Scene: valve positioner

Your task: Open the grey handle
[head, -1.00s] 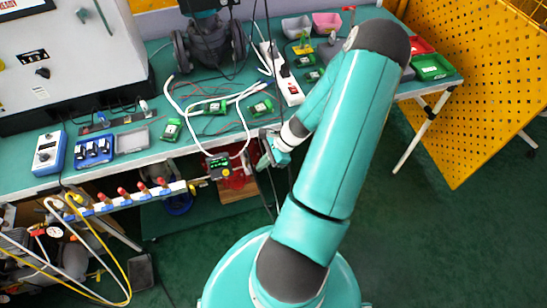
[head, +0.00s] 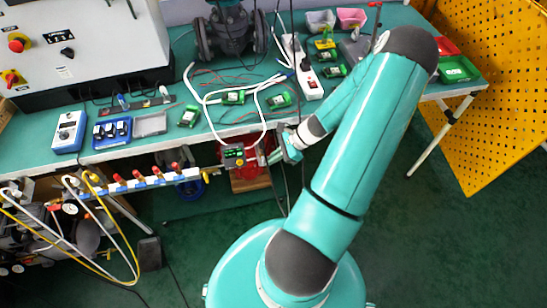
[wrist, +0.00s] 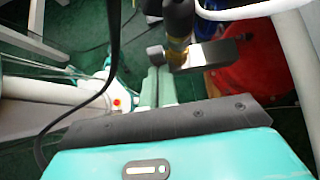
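The grey handle (wrist: 215,53) is a short metal lever in the wrist view, lying roughly level beneath a dark fitting with a brass-coloured collar. In the head view it is too small to make out near the small device with a green display (head: 233,154). My gripper (wrist: 157,76) shows in the wrist view as two pale fingers side by side with almost no gap. Their tips are beside the left end of the lever. Whether they touch it, I cannot tell. Nothing shows held between them. My gripper also shows right of the device in the head view (head: 273,157).
A white hose (head: 207,112) loops over the green bench (head: 160,160) to the device. A pipe with red valves (head: 146,181) runs left from it. A black cable (wrist: 112,60) hangs near my gripper. A red round part (wrist: 250,75) lies behind the lever. Open floor is at right.

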